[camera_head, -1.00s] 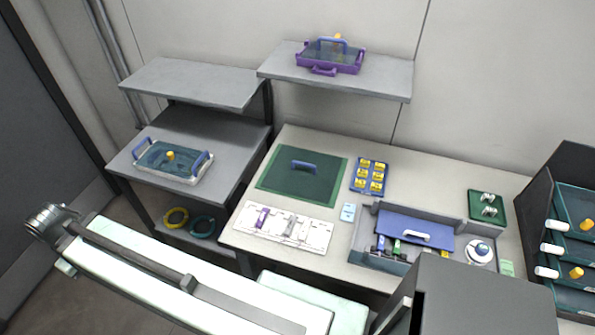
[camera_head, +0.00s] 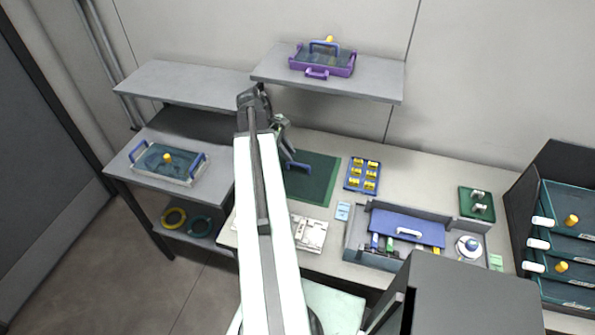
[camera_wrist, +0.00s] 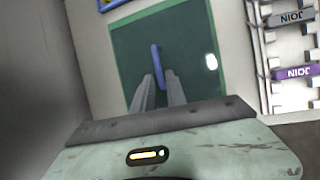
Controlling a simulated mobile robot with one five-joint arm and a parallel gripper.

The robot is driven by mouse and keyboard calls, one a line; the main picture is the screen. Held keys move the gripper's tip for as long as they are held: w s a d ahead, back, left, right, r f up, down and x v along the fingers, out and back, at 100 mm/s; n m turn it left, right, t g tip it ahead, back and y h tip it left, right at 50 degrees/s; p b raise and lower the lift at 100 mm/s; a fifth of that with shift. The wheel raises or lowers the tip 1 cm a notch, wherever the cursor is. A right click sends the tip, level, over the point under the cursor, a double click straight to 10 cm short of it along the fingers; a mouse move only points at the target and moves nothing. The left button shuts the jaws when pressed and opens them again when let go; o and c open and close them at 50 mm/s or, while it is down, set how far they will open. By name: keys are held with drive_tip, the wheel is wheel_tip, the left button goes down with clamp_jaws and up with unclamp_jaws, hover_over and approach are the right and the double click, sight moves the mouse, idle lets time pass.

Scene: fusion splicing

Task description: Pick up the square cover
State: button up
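The square cover (camera_head: 318,180) is a flat dark-green square with a blue bar handle (camera_head: 299,166), lying on the table. In the wrist view the cover (camera_wrist: 190,55) fills the upper middle and its handle (camera_wrist: 157,65) runs lengthwise, ahead of and partly between my fingers. My gripper (camera_head: 288,150) is over the cover's left part in the head view, where my arm hides its left side. In the wrist view my gripper (camera_wrist: 158,85) is open, with a gap between the two fingers and nothing held. Whether the fingers touch the handle cannot be told.
A blue tray of yellow pieces (camera_head: 348,186) lies right of the cover. A white fixture panel (camera_head: 312,234) is in front, partly hidden by my arm. A grey organizer (camera_head: 352,243) stands front right. A shelf (camera_head: 385,88) with a purple tray (camera_head: 345,71) overhangs behind.

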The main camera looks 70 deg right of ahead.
sight(299, 164)
drive_tip(key=b+x, duration=0.2)
drive_tip(key=x, duration=0.1)
drive_tip(key=shift+s+r, duration=0.1)
drive_tip(key=b+x, duration=0.5)
drive_tip(key=shift+d, duration=0.1)
drive_tip(key=shift+s, duration=0.15)
clamp_jaws()
